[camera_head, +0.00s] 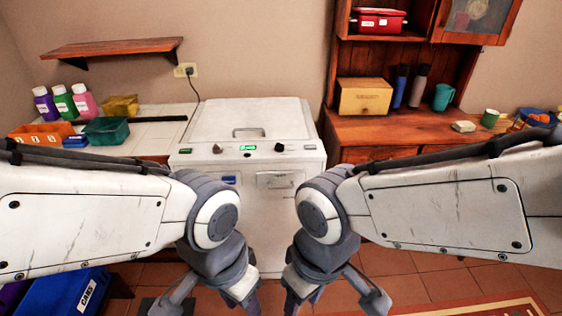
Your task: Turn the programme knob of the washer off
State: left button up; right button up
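The white washer (257,186) stands against the wall straight ahead, with a closed lid and handle on top. Its front panel has a brownish knob (217,149) left of a lit green display (248,148) and a black knob (280,147) right of it. I cannot tell which is the programme knob, nor read its setting. My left gripper (212,304) and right gripper (333,303) hang low in front of the washer, well below the panel and apart from it. Both have spread fingers and look empty; the tips are partly cut off by the frame's lower edge.
A white counter (150,118) with bottles (63,102) and bins (106,131) is left of the washer. A wooden cabinet (390,127) with a box (364,97) and cups stands right. A blue crate (65,292) is on the floor at lower left. The knobs are unobstructed.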

aim_at(279, 148)
jog(key=u, duration=0.05)
jog(key=k, duration=0.5)
jog(key=z, duration=1)
jog(key=i, duration=1.55)
jog(key=u, duration=0.9)
jog(key=i, duration=0.6)
jog(key=u, duration=0.65)
